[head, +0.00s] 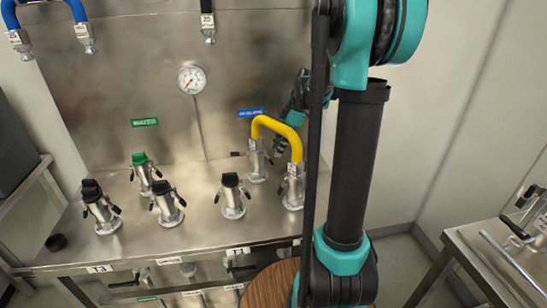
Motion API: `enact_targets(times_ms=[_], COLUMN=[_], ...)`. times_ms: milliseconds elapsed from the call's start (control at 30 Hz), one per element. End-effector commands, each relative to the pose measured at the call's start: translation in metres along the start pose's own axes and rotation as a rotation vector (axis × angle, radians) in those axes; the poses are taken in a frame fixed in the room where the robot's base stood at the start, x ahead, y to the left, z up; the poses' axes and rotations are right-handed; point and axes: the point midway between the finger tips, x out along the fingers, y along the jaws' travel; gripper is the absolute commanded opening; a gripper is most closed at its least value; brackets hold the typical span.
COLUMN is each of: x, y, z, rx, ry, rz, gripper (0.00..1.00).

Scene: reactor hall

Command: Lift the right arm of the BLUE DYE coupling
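A blue label (250,113) on the steel back panel sits above a metal coupling (257,165); its text is too small to read, so I cannot confirm which coupling is BLUE DYE. One end of a yellow hose (275,122) is seated in this coupling. The hose's other end is in a nearer coupling (292,190) to the right. A dark lever arm (238,154) sticks out to the left of the rear coupling. My gripper (279,149) is just right of the rear coupling, behind the yellow hose. Its fingertips are small and partly hidden, so contact and opening are unclear.
Several capped couplings stand on the steel bench, including a green-capped one (143,172) and a black-capped one (232,196). A gauge (191,79) is on the back panel. Blue hoses (40,15) hang at upper left. A second bench (500,262) stands at right.

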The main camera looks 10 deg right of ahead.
Motion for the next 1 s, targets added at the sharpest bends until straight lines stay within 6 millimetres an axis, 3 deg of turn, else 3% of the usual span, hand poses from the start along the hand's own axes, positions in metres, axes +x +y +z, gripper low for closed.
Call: enact_targets(times_ms=[100, 300, 700, 1000], x=[0.021, 0.042, 0.048, 0.048], y=[0.0, 0.0, 0.0, 0.0], z=[-0.001, 0.0, 0.0, 0.0], rx=[-0.002, -0.001, 0.0, 0.0], ry=[0.0, 0.0, 0.0, 0.0], rz=[-0.001, -0.001, -0.001, -0.001], gripper=[0.38, 0.38, 0.37, 0.0])
